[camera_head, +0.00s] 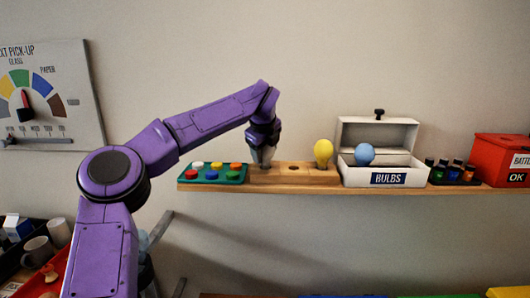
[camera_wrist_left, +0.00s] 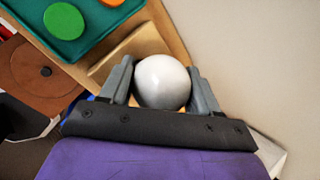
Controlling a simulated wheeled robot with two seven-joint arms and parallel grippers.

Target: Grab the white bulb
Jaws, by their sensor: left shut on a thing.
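The white bulb (camera_wrist_left: 162,82) sits between the two fingers of my left gripper (camera_wrist_left: 160,88) in the left wrist view. The fingers are shut on its sides. In the head view my left gripper (camera_head: 262,158) points down at the left part of the wooden bulb holder (camera_head: 318,176) on the shelf. The bulb is hidden behind the fingers there. I cannot tell whether its base is still in the holder. My right gripper does not show.
A yellow bulb (camera_head: 323,151) stands in the holder to the right. A blue bulb (camera_head: 364,153) is in the open white BULBS box (camera_head: 402,178). A green tray of coloured caps (camera_head: 240,177) is close on the left. Small dark bottles (camera_head: 455,172) and a red battery box (camera_head: 490,160) stand farther right.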

